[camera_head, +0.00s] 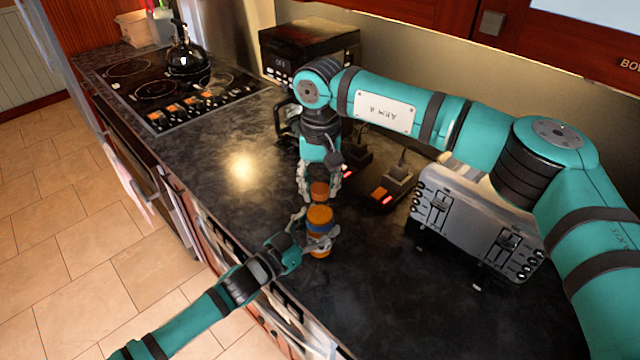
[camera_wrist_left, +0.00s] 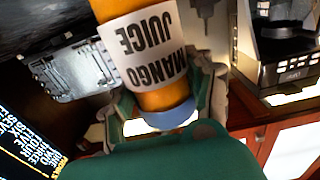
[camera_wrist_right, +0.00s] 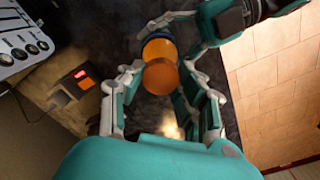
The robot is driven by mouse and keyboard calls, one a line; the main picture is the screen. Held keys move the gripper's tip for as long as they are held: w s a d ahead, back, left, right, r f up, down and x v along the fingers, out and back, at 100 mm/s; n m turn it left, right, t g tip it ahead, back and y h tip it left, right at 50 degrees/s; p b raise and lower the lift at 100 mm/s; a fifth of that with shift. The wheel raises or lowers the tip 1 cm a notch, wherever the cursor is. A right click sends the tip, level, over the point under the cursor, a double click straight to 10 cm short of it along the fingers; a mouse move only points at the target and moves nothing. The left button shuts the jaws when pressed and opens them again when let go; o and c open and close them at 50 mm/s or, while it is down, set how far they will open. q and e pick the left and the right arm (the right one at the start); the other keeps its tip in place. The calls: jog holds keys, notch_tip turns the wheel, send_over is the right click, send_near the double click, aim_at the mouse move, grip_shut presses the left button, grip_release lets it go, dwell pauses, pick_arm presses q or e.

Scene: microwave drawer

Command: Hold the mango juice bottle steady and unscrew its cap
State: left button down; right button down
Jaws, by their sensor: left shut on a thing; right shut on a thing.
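The mango juice bottle (camera_head: 319,243) stands upright near the counter's front edge, with an orange top above a blue band. Its white label, reading MANGO JUICE, shows upside down in the left wrist view (camera_wrist_left: 145,50). My left gripper (camera_head: 310,236) is shut around the bottle's side from the front left. My right gripper (camera_head: 319,188) points down directly above the bottle and is shut on a round orange cap (camera_wrist_right: 160,77). The cap appears apart from the bottle, just above its top. The bottle's orange top (camera_wrist_right: 158,47) shows partly behind the cap in the right wrist view.
A black appliance (camera_head: 305,45) and a stove with a kettle (camera_head: 187,58) are farther back. The dark counter is clear left of the bottle.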

aim_at(320, 188)
jog(key=shift+r, duration=0.15)
jog(key=shift+r, duration=0.95)
jog(key=shift+r, duration=2)
pick_arm(q)
jog(key=shift+c, duration=2)
grip_release()
